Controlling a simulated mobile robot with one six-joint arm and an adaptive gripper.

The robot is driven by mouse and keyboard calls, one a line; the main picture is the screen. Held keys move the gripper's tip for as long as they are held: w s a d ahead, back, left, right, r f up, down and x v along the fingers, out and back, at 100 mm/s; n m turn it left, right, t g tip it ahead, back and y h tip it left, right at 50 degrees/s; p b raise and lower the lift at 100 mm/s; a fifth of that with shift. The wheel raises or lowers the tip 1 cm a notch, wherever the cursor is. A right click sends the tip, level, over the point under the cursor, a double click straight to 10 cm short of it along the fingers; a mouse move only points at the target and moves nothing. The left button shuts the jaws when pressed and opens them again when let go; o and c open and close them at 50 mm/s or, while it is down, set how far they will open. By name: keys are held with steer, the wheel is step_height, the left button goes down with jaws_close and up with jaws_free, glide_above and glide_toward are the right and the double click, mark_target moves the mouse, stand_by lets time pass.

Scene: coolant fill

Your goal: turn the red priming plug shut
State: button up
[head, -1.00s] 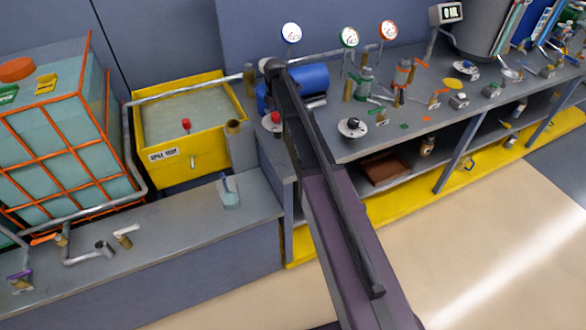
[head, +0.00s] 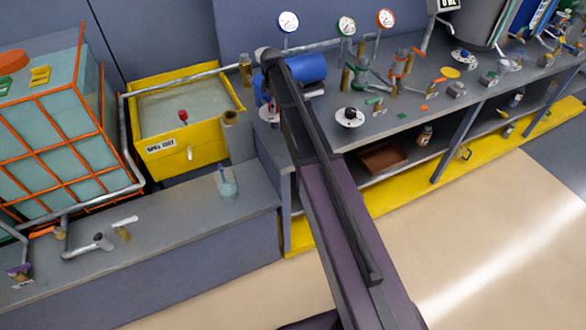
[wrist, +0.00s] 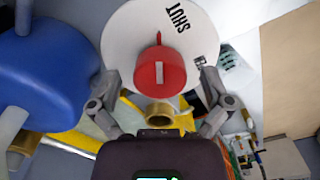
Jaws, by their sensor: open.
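In the wrist view the red priming plug (wrist: 160,72) is round, with a pale slot in its face and a small red pointer directed up. It sits in front of a white disc (wrist: 125,35) marked SHUT. The pointer lies a little left of that word. My gripper (wrist: 160,82) is open, with one finger on each side of the plug; I see gaps and cannot tell any contact. In the head view my arm hides the plug, and part of its white disc (head: 266,113) shows left of the arm. My gripper is hidden there.
The blue pump body (head: 305,68) stands close to the plug and fills the left of the wrist view (wrist: 45,70). A brass fitting (wrist: 160,112) lies just below the plug. Another white dial (head: 349,117) is on the bench to the right. A yellow tank (head: 170,162) stands left.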

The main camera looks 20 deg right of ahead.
steer(key=m, duration=0.7)
steer(key=shift+m, duration=0.3)
steer(key=m, duration=0.8)
steer(key=shift+a, duration=0.1)
step_height(320, 180, up, 14)
steer(key=p, duration=1.4)
steer(key=s+f+b, duration=0.4)
steer(key=s, duration=0.6)
steer(key=s+a+f+n+b, duration=0.1)
steer(key=s+f+b, duration=0.4)
steer(key=s, duration=0.6)
steer(key=s+f+b, duration=0.4)
steer(key=s, duration=0.6)
steer(key=shift+s+a+f, duration=0.25)
steer(key=shift+s+a, duration=0.1)
steer(key=shift+s, duration=0.05)
steer(key=shift+s, duration=0.8)
